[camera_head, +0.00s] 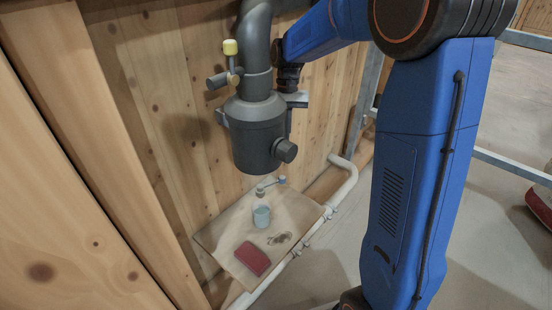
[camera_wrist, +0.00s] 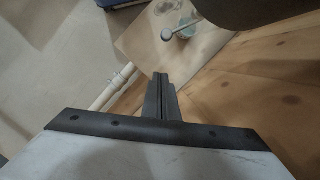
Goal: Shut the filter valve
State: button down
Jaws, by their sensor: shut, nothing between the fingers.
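The filter (camera_head: 258,132) is a dark grey canister under a thick grey pipe, in front of the plank wall. On its upper left is the valve, a small brass-coloured fitting with an upright yellow handle (camera_head: 230,47) and a grey cylinder at its side. My gripper is at the right side of the filter in the head view, partly hidden behind it and well apart from the yellow handle. In the wrist view my gripper (camera_wrist: 160,78) has its fingers together and empty. A dark rounded body, probably the filter, fills the top right there; the yellow handle is not visible.
A plank wall stands behind; open floor lies to the right.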

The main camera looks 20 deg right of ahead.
jog(key=shift+w, duration=0.35)
jog(key=shift+a+f, duration=0.1)
jog(key=s+a+f, duration=0.2)
jog(key=s+f, duration=0.4)
jog(key=f, duration=0.2)
jog(key=shift+f, duration=0.35)
jog(key=shift+s, duration=0.1)
dwell(0.4)
